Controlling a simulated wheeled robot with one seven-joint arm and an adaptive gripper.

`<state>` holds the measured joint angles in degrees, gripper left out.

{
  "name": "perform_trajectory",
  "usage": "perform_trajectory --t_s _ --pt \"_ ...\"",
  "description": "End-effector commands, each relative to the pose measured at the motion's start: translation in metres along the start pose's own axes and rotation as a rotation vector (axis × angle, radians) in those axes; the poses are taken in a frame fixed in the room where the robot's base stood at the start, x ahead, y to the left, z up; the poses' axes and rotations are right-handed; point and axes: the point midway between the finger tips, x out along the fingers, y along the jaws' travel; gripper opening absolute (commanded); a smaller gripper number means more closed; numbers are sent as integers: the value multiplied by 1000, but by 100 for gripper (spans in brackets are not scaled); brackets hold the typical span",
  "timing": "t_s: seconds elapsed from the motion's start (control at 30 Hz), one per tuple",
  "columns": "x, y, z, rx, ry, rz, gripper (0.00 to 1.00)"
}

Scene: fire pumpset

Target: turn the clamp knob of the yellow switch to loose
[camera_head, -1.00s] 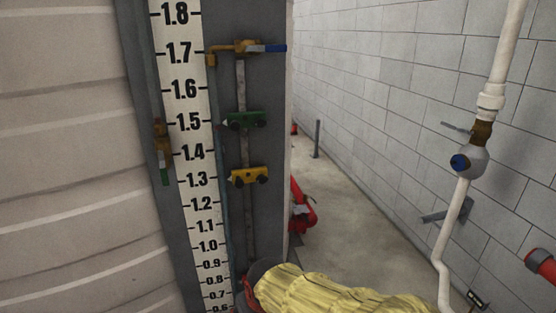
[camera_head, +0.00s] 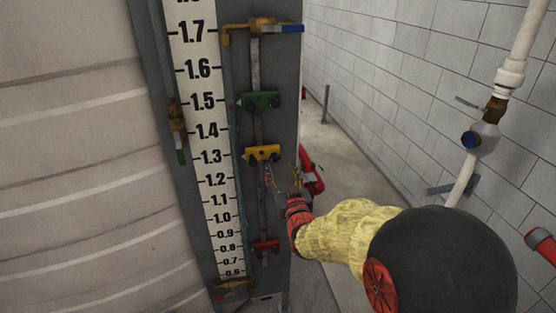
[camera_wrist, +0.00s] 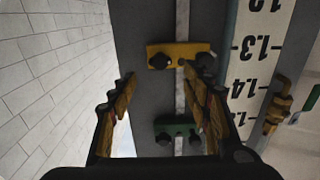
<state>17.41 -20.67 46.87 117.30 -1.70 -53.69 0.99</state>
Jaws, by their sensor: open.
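The yellow switch (camera_head: 262,152) is clamped on a thin vertical rail beside the white level scale. It has a dark knob (camera_wrist: 158,61) on the left in the wrist view and another dark knob (camera_wrist: 205,60) on the right. I cannot tell a knob's turn position. My gripper (camera_head: 283,183) is open and empty, just below and right of the yellow switch in the head view. In the wrist view, the fingertips (camera_wrist: 157,72) point at the switch. The left knob appears between them; the right fingertip overlaps the switch's middle. No contact is clear.
A green switch (camera_head: 261,100) sits above on the same rail and a red one (camera_head: 265,247) below. A brass valve with a blue handle (camera_head: 287,29) is at the top. The scale (camera_head: 205,130) stands left. Open floor (camera_head: 330,150) lies right, before a block wall.

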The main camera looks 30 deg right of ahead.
Motion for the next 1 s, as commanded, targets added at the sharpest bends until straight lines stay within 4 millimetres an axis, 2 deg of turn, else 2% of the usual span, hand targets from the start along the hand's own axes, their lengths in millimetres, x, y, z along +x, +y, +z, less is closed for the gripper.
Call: perform_trajectory --t_s 0.3,0.5,0.87,1.0 --pt "45 0 1 0 -3 0 48" --pt "65 0 0 0 -2 0 48" --pt "70 0 1 0 -3 0 48" --pt "70 0 1 0 -3 0 42"
